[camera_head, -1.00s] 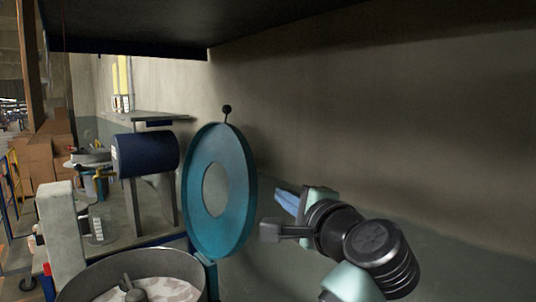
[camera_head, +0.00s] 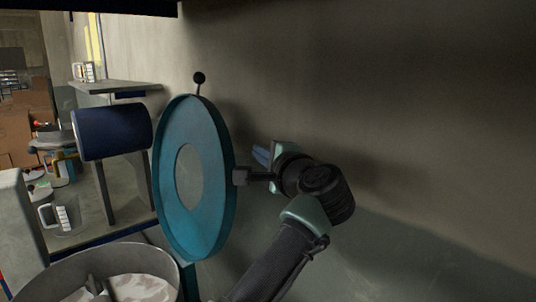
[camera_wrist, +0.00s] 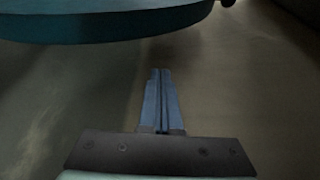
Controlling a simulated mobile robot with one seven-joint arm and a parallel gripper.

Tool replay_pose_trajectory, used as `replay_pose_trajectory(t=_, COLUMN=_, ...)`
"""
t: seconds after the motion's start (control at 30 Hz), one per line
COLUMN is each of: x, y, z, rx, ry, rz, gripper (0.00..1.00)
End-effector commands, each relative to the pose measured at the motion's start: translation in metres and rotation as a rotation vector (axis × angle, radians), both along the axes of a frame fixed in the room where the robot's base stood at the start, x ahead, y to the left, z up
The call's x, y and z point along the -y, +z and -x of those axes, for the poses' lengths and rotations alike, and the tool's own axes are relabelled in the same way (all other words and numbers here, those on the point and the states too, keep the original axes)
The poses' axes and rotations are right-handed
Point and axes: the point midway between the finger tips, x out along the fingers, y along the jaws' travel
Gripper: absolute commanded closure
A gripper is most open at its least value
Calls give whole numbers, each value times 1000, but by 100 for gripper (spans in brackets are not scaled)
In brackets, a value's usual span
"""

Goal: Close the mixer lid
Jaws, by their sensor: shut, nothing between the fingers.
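The teal mixer lid (camera_head: 218,190) stands open, close to upright, with a round hole in its middle and a black ball knob (camera_head: 199,77) at its top. The round metal mixer bowl (camera_head: 168,262) is open below it, with pale material and a mixing part inside. My gripper (camera_head: 259,155) is behind the lid, on its right side, between lid and wall. In the wrist view the blue fingers (camera_wrist: 160,75) are together and empty. The lid's edge (camera_wrist: 110,30) crosses the top of that view, apart from the fingertips; the knob shows at top right.
A bare wall (camera_head: 400,120) stands close on the right behind my arm. A dark blue drum (camera_head: 113,131) on legs and a shelf (camera_head: 117,88) stand left of the lid. A jug (camera_head: 62,215) stands at the left. A dark overhang (camera_head: 90,6) crosses the top.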

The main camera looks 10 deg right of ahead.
Motion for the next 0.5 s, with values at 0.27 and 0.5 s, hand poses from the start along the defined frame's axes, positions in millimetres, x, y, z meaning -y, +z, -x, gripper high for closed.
replay_pose_trajectory(t=0.27, x=-12, y=0, z=-26, rx=0, ry=2, rz=0, gripper=100)
replay_pose_trajectory(t=0.5, x=-32, y=5, z=-10, rx=0, ry=1, rz=1, gripper=100)
